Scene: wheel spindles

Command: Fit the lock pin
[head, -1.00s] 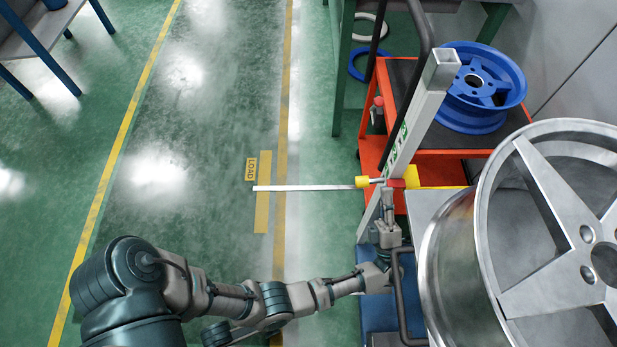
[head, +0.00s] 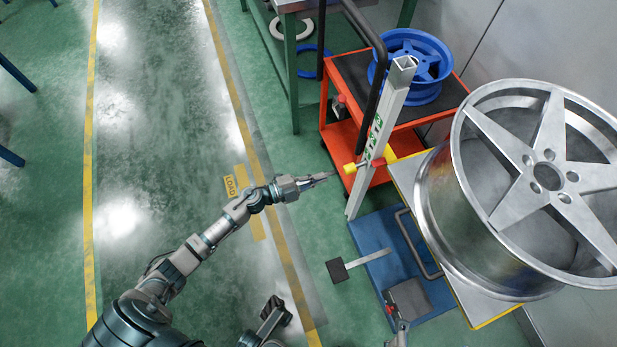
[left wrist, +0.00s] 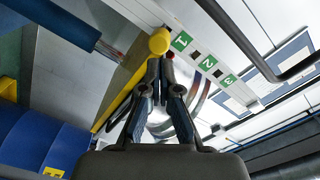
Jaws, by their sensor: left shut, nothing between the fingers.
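The upright post (head: 384,125) is a pale square tube with green numbered labels, beside the wheel platform. A yellow knob (head: 349,168), which looks like the lock pin's head, sits on the post's left side. A red part and a yellow sleeve (head: 402,157) are at the same height. I cannot tell how deep the pin sits. My left gripper (head: 327,176) is shut and empty, left of the knob and pointing at it. In the left wrist view, the yellow knob (left wrist: 160,41) is just beyond the closed fingertips (left wrist: 160,62); contact is unclear.
A large silver wheel (head: 545,180) rests on the yellow-edged platform at right. A red cart (head: 335,135) with a blue wheel (head: 412,62) stands behind the post. A blue base (head: 385,255) with a pedal (head: 337,270) lies below.

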